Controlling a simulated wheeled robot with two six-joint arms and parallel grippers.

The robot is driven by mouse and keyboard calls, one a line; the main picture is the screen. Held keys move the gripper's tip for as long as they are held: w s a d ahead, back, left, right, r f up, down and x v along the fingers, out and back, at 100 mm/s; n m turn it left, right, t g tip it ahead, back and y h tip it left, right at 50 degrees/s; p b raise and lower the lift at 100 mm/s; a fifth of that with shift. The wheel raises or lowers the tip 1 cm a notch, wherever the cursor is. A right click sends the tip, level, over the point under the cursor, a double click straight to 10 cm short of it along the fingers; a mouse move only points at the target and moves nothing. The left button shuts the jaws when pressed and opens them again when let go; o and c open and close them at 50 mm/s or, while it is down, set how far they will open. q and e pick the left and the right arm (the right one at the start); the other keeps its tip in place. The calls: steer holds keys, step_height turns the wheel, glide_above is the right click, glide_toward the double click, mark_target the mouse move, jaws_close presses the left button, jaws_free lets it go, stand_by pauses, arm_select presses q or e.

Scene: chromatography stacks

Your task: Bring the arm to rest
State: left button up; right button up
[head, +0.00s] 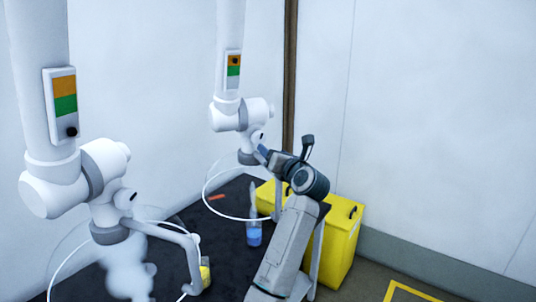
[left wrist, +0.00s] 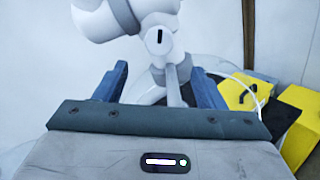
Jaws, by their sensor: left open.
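My left arm reaches up from the bottom middle of the head view, and its left gripper (head: 263,153) is raised beside the joint of the farther white extraction arm (head: 232,115). The left wrist view shows the gripper (left wrist: 158,70) with its two blue fingers apart and nothing held between them. The joint of a white extraction arm (left wrist: 155,38) shows behind the gap; I cannot tell whether the gripper touches it. My right gripper is in neither view.
A nearer white extraction arm (head: 75,185) with a clear hood hangs at the left. Below, a dark bench (head: 200,222) bears a bottle with blue liquid (head: 254,235) and a small red item (head: 217,197). Yellow bins (head: 340,245) stand right of the bench. Open floor lies at the lower right.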

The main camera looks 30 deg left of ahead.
arm_select(q)
steer(key=shift+s+d, duration=0.45)
steer(key=shift+d, duration=0.05)
